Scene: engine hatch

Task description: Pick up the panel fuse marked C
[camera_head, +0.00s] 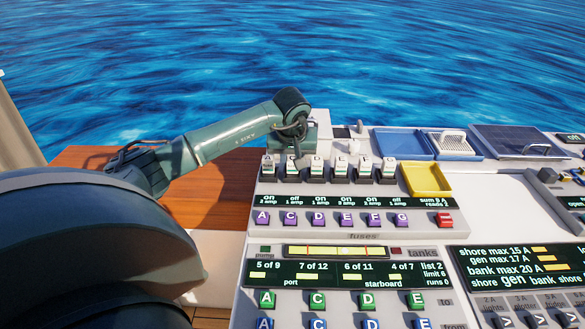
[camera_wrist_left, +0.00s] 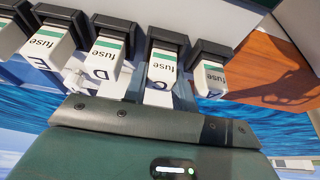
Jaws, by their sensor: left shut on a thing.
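The panel fuse marked C (camera_wrist_left: 161,67) is a white block with a green band, between fuse A (camera_wrist_left: 210,78) and fuse D (camera_wrist_left: 108,50) in the left wrist view. It sits in its black holder in line with its neighbours. In the head view fuse C (camera_head: 292,169) is second from the left in the fuse row. My left gripper (camera_head: 301,159) is at it from above and behind, shut on it; the fingers are partly hidden. My right gripper is not in view.
Several other fuses stand close on both sides, such as fuse E (camera_wrist_left: 46,45). Lettered purple buttons (camera_head: 290,217) lie in front of the row. A yellow tray (camera_head: 428,180) and a blue tray (camera_head: 402,144) are to the right. Water lies behind the panel.

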